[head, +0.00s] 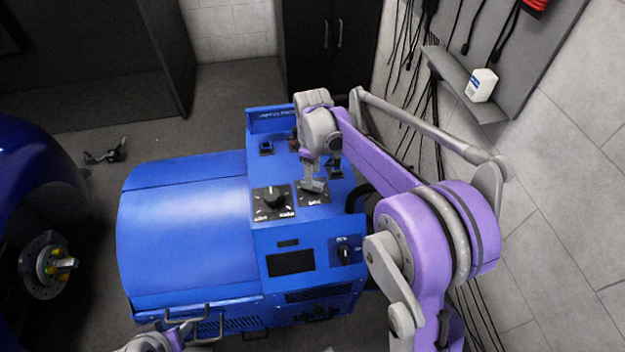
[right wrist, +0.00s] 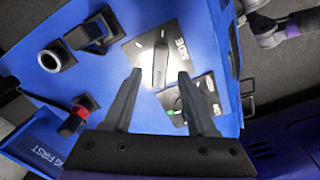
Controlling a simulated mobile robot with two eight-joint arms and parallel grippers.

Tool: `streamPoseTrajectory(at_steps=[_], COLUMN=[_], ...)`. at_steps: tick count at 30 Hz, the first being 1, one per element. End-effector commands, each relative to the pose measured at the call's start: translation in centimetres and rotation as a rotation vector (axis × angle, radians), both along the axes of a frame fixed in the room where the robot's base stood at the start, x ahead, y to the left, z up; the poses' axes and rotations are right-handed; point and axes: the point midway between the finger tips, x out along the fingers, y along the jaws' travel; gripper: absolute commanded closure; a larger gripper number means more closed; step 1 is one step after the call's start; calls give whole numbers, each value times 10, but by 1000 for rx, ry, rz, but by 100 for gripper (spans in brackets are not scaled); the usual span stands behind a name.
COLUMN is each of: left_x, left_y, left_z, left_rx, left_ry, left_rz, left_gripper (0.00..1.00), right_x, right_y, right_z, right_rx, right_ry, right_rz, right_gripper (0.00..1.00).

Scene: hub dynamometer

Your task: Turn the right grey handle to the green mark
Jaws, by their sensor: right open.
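On the right plate, a grey handle (head: 313,186) shows just under my right gripper (head: 322,172). In the right wrist view this handle (right wrist: 160,66) stands between the open fingertips of my right gripper (right wrist: 158,74), with a gap on each side. The left plate bears a black knob (head: 272,197).
A small knob (head: 345,254) is on the console's front. A wall with hanging cables (head: 410,60) is close on the right.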

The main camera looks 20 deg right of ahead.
Motion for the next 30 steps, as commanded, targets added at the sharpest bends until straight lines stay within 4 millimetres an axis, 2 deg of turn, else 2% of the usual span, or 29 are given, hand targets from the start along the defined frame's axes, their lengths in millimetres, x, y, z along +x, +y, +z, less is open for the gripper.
streamPoseTrajectory(at_steps=[1,6,17,27,30], left_x=[0,0,0,0,0], left_y=[0,0,0,0,0], left_z=[-1,-2,-2,-2,-2], left_rx=[0,0,0,0,0], left_ry=[0,1,1,1,1], left_rz=[0,0,0,0,0], left_gripper=[48,48,48,48,48], right_x=[0,0,0,0,0], right_y=[0,0,0,0,0], right_z=[-9,-27,-32,-32,-32], right_rx=[0,0,0,-1,-1], right_ry=[0,0,0,-1,-1], right_rz=[0,0,-1,-1,-1], right_gripper=[43,43,43,100,100])
